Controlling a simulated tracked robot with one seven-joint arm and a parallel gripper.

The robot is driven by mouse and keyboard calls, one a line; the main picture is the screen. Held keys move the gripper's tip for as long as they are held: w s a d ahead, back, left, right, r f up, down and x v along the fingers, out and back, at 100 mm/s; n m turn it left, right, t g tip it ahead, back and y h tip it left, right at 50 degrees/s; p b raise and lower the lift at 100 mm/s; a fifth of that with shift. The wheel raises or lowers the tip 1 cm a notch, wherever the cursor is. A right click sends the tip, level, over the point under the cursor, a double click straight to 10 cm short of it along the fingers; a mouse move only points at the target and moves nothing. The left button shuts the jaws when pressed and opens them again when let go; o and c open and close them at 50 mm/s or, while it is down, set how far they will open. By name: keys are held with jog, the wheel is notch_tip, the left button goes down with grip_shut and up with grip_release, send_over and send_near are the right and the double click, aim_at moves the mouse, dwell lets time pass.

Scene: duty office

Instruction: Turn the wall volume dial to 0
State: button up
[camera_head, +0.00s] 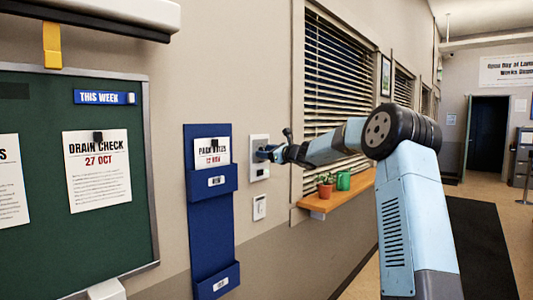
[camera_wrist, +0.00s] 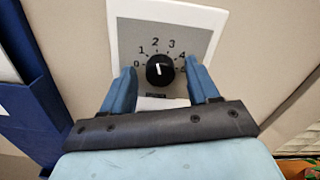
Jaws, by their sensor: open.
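The wall volume dial is a black round knob (camera_wrist: 160,69) on a grey plate with a white surround, numbered from 0 at left over the top to higher numbers at right. Its white pointer mark faces roughly up, near the 2. In the head view its wall plate (camera_head: 259,139) shows right of the blue holder, with the knob mostly hidden by my gripper. My gripper (camera_wrist: 158,71) is open, its blue fingers on either side of the knob with a gap showing at each side. It also shows at the plate in the head view (camera_head: 266,153).
A blue wall holder (camera_head: 211,245) with papers hangs close left of the dial. A small white switch plate (camera_head: 259,207) is below. A window with blinds (camera_head: 330,85) and a wooden shelf (camera_head: 345,196) with a potted plant (camera_head: 325,186) and green mug (camera_head: 343,180) are right.

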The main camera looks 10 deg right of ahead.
jog(key=c, duration=1)
jog(key=shift+c, duration=0.2)
jog(key=shift+n, duration=0.3)
jog(key=n, duration=1.3)
jog(key=shift+s+a+f+n, duration=0.15)
jog(key=shift+f+n, duration=0.15)
jog(key=shift+f, duration=0.1)
